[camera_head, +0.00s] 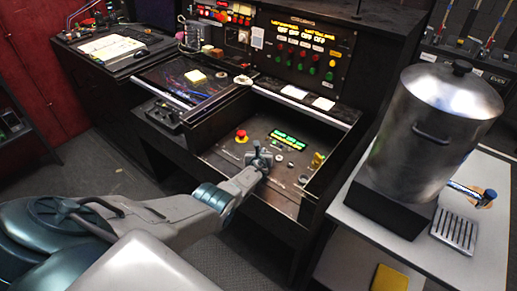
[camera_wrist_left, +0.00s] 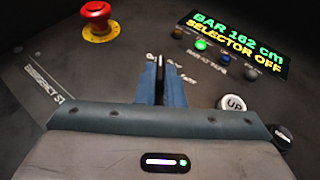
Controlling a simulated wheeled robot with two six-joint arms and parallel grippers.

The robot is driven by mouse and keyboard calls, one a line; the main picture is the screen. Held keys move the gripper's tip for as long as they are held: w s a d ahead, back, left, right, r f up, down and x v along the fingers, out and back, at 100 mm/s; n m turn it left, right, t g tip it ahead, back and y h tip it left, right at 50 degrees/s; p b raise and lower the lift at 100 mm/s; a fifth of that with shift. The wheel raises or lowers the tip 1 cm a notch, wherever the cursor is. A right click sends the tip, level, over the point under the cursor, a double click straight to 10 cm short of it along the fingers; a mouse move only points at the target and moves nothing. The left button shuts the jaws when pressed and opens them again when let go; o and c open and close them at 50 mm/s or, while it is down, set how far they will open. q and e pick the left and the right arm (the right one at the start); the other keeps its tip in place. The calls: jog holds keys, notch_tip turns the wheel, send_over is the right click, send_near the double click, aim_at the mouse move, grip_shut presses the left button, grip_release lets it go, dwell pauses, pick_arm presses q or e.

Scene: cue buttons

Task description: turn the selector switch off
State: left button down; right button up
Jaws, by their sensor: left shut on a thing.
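My left gripper (camera_head: 260,158) reaches down to the dark sloped control panel (camera_head: 225,157). In the left wrist view its two blue-grey fingers (camera_wrist_left: 161,80) are closed together on the selector switch, whose knob is almost wholly hidden between them. How far the knob is turned cannot be seen directly. The panel's display (camera_wrist_left: 235,40) reads "BAR 162 cm" in green and "SELECTOR OFF" in yellow; it also shows in the head view (camera_head: 287,140). My right gripper is not in view.
A red emergency-stop button (camera_wrist_left: 97,17) on a yellow base sits left of the fingers. A white UP button (camera_wrist_left: 233,103) and a black knob (camera_wrist_left: 283,134) lie close on the right. A large metal pot (camera_head: 440,115) stands on the table at right.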

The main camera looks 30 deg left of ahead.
pick_arm(q)
jog(key=shift+w+d+r+n+g+y+b, duration=0.1)
jog(key=shift+w+n+g+y+b, duration=0.15)
jog(key=shift+n+g+y+b, duration=0.4)
jog(key=shift+n+y, duration=0.35)
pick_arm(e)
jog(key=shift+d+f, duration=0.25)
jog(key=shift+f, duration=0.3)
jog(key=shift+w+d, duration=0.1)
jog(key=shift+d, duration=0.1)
pick_arm(q)
jog(key=c, duration=1.5)
grip_release()
jog(key=shift+c, duration=0.2)
jog(key=shift+d, duration=0.1)
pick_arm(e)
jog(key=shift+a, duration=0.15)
